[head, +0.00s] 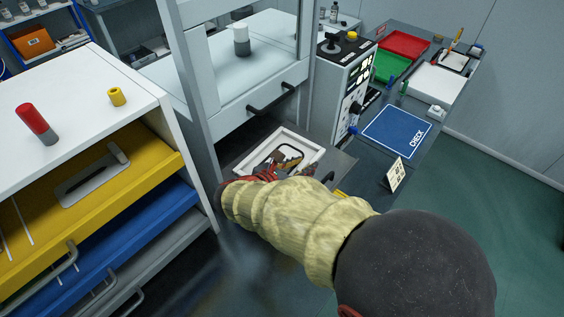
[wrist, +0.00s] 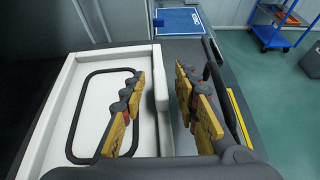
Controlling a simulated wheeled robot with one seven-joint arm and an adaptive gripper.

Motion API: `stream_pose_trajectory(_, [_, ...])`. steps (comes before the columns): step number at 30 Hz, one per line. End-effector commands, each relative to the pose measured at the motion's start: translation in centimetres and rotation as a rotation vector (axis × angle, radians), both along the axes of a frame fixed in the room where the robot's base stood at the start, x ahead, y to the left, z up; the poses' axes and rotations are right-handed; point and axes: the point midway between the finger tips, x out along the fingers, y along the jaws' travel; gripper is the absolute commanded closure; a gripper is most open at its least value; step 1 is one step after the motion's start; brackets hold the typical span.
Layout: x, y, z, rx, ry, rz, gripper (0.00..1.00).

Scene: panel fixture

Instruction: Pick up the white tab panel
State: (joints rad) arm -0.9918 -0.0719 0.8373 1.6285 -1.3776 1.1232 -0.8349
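The white tab panel (head: 290,138) lies on a dark surface below the machine, with a raised white rim and a black rounded-rectangle outline on its face. In the wrist view the panel (wrist: 93,65) fills the left and middle. My gripper (wrist: 160,76) is open, its yellow-and-grey fingers on either side of the panel's right rim. One finger is over the panel's inner face and the other is outside the rim. I see no clear contact. In the head view my gripper (head: 283,166) partly hides the panel's near part.
A control box (head: 345,85) and a blue CHECK mat (head: 397,132) are to the right. A small standing card (head: 394,176) is near the mat. A cabinet with yellow (head: 130,190) and blue drawers is at left.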

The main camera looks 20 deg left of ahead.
Motion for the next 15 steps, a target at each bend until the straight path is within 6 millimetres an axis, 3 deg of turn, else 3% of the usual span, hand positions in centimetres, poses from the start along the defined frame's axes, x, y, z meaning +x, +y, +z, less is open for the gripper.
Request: stream_pose_trajectory(15, [-0.02,0.0,0.0,0.001,0.0,0.0,1.0])
